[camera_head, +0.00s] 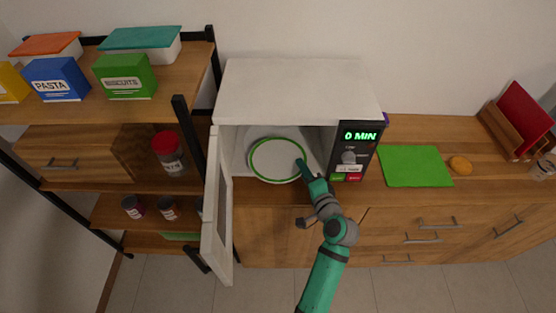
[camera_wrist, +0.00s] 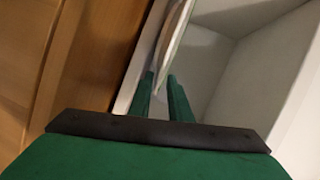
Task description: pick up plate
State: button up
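The plate (camera_head: 275,160) is white with a green rim and sits inside the open microwave (camera_head: 300,90). My gripper (camera_head: 301,165) reaches in from the front and is at the plate's right rim. In the wrist view the plate (camera_wrist: 174,42) shows nearly edge-on. Its lower edge runs between the two green fingers of my gripper (camera_wrist: 161,84). The fingers are close together, one on each side of the rim, and appear shut on it. The exact contact is partly hidden.
The microwave door (camera_head: 217,215) stands open at the left, beside my arm. The control panel (camera_head: 354,150) is to the right. A shelf (camera_head: 90,187) with boxes and jars stands at the left.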

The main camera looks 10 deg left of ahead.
jog(key=shift+w+a+f, duration=0.15)
jog(key=shift+w+a, duration=0.15)
jog(key=shift+w, duration=0.25)
grip_shut()
